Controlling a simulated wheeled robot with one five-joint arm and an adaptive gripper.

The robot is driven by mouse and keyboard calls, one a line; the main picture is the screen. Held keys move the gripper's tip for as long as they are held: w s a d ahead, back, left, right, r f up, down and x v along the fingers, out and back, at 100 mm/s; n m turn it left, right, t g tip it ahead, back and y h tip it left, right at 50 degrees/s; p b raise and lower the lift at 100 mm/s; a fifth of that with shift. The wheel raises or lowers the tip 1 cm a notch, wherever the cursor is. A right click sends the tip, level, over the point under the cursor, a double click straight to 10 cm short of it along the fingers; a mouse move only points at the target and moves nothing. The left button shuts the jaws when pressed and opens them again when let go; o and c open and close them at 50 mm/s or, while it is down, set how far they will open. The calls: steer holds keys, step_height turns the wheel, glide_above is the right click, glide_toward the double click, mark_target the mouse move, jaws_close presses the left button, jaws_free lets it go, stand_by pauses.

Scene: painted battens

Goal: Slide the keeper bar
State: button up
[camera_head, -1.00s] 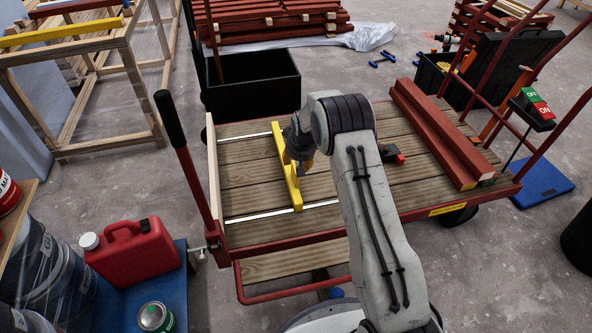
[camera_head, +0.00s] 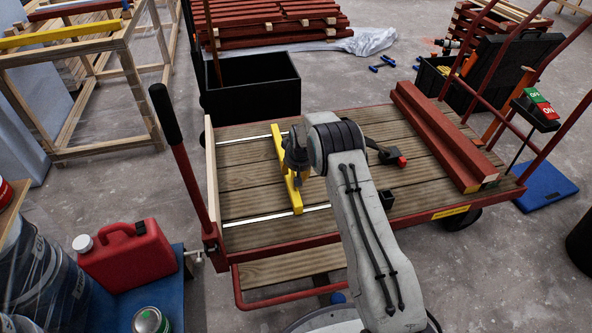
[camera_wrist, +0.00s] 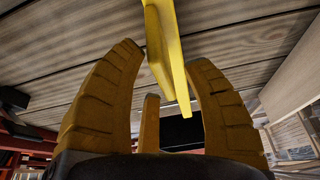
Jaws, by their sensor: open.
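The yellow keeper bar (camera_head: 293,192) lies across the wooden cart deck near its left end, spanning two metal rails (camera_head: 275,216). My gripper (camera_head: 298,172) is at the bar's middle in the head view and hides part of it. In the wrist view my gripper (camera_wrist: 168,80) has its fingers spread, with the keeper bar (camera_wrist: 165,50) running into the gap between them. The bar appears closer to the right finger. I cannot tell whether any finger touches it.
Dark red battens (camera_head: 440,135) lie along the deck's right side. A small black clamp with a red end (camera_head: 402,162) lies mid-deck. A pale wooden strip (camera_head: 211,175) edges the deck's left end. A black bin (camera_head: 250,88) stands behind the cart.

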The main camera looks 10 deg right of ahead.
jaws_close()
stand_by(0.3)
